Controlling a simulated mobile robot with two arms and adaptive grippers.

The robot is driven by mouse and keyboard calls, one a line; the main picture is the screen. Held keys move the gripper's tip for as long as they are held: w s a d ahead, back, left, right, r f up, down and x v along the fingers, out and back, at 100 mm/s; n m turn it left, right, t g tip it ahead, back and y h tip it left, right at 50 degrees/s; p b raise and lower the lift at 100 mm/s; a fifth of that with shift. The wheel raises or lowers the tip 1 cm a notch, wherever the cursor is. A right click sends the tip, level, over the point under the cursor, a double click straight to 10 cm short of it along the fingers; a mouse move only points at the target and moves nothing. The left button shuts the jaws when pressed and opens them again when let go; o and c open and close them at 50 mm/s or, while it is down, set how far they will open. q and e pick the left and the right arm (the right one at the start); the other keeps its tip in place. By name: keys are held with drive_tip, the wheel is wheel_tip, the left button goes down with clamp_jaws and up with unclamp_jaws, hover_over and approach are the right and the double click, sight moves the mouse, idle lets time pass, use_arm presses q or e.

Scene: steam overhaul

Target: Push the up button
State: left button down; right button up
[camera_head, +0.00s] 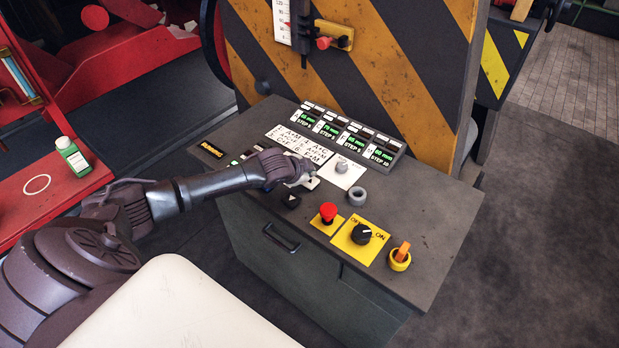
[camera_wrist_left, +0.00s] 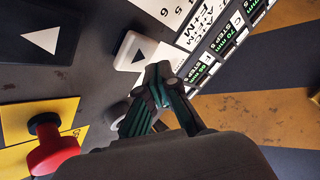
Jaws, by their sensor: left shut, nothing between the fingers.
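Two arrow buttons sit on the sloped grey control panel (camera_head: 405,215). A white button with a dark triangle (camera_wrist_left: 146,53) lies on the display side, and a black button with a white triangle (camera_head: 291,201) lies nearer the panel's front edge; the black one also shows in the left wrist view (camera_wrist_left: 40,38). I cannot tell for sure which triangle points up. My left gripper (camera_head: 306,177) is shut and empty, low over the panel. In the left wrist view its fingertips (camera_wrist_left: 160,82) are close beside the white button; contact is unclear. My right gripper is out of view.
Near the gripper are a red mushroom button (camera_head: 328,212), a black rotary knob (camera_head: 361,234), an orange-handled switch (camera_head: 400,254) and a grey knob on a white plate (camera_head: 342,167). Step displays (camera_head: 350,132) line the back. A green bottle (camera_head: 72,156) stands on the red surface at left.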

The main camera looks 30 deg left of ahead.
use_arm(q)
wheel_tip(320, 180, up, 6)
drive_tip(key=p, duration=0.5)
drive_tip(key=shift+p, duration=0.4)
drive_tip(key=shift+f, duration=0.1)
idle(0.5)
